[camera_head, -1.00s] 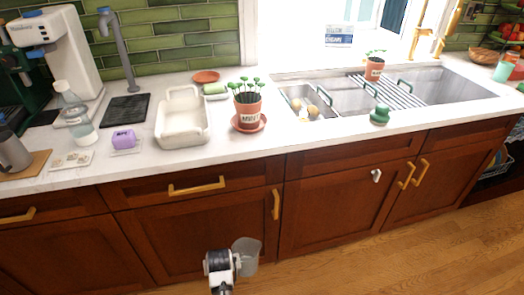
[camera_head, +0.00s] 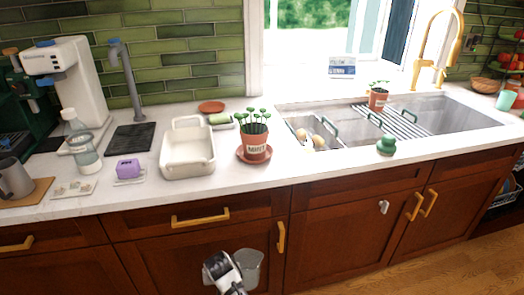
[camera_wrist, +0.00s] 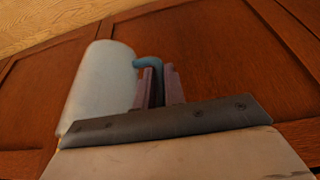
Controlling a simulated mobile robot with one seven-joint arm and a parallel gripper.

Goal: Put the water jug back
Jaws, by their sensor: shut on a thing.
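The water jug (camera_head: 250,266) is a grey, translucent vessel in front of the cabinet doors, below the counter edge. It also shows in the wrist view (camera_wrist: 98,85), with a blue-grey handle at its right side. My gripper (camera_head: 228,268) is beside the jug at its left in the head view. In the wrist view my gripper (camera_wrist: 158,88) is shut on the jug's handle. The lower part of the jug is cut off or hidden by the gripper in the head view.
The counter (camera_head: 238,188) is above the jug. It holds a white basin (camera_head: 188,150), a potted plant (camera_head: 254,145), a water bottle (camera_head: 82,145), a grey tap (camera_head: 126,75) over a black mat (camera_head: 131,137), and a white machine (camera_head: 75,85). A sink (camera_head: 455,112) lies right.

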